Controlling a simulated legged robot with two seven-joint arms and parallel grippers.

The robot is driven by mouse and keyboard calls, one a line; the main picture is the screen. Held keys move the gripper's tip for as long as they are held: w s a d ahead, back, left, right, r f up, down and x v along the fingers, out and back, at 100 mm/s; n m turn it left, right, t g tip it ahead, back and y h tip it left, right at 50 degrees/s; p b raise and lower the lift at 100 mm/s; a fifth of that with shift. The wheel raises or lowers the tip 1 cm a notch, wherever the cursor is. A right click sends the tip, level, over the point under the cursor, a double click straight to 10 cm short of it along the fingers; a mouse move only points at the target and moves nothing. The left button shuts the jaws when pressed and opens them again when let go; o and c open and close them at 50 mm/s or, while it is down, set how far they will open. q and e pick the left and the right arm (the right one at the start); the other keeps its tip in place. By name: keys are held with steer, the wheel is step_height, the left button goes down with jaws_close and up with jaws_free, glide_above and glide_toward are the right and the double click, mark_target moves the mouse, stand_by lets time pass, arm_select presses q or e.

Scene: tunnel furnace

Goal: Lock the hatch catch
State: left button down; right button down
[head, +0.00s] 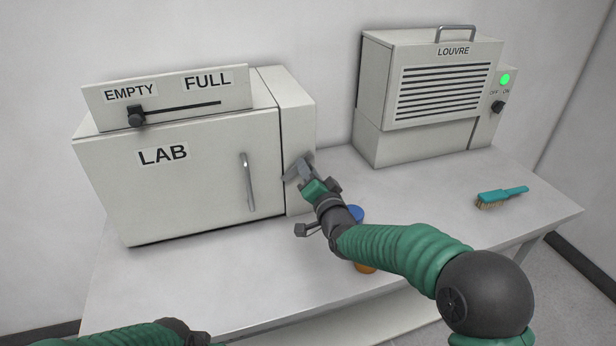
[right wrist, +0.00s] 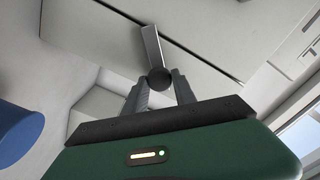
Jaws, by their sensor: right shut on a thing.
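The pale hatch box marked LAB (head: 205,170) stands at the left of the table. Its door is closed or nearly so and has a vertical bar handle (head: 248,182). The hatch catch (head: 292,172), a grey metal lever, is at the box's right-hand section. My right gripper (head: 304,180) is at this catch. In the right wrist view, the catch (right wrist: 151,45) is a flat lever with a dark round end, and my right gripper (right wrist: 158,84) is shut on that end. Whether the catch is latched cannot be told. My left gripper is out of view; only part of its arm shows.
A slider panel marked EMPTY and FULL (head: 185,92) tops the box. A LOUVRE unit (head: 430,95) with a lit green lamp stands at the back right. A teal brush (head: 502,196) lies at the right. A blue and orange object (head: 357,213) is partly behind my right arm.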

steer(key=shift+f+m+b, duration=0.2)
steer(key=shift+m+b, duration=0.6)
steer(key=shift+m, duration=1.2)
steer(key=shift+f+m+b, duration=0.15)
steer(key=shift+m+b, duration=0.6)
steer(key=shift+m, duration=1.25)
steer(key=c, duration=1)
jaws_free()
steer(key=shift+w, duration=0.1)
steer(key=shift+c, duration=0.2)
steer(key=shift+d+r, duration=0.1)
steer(key=shift+r, duration=0.05)
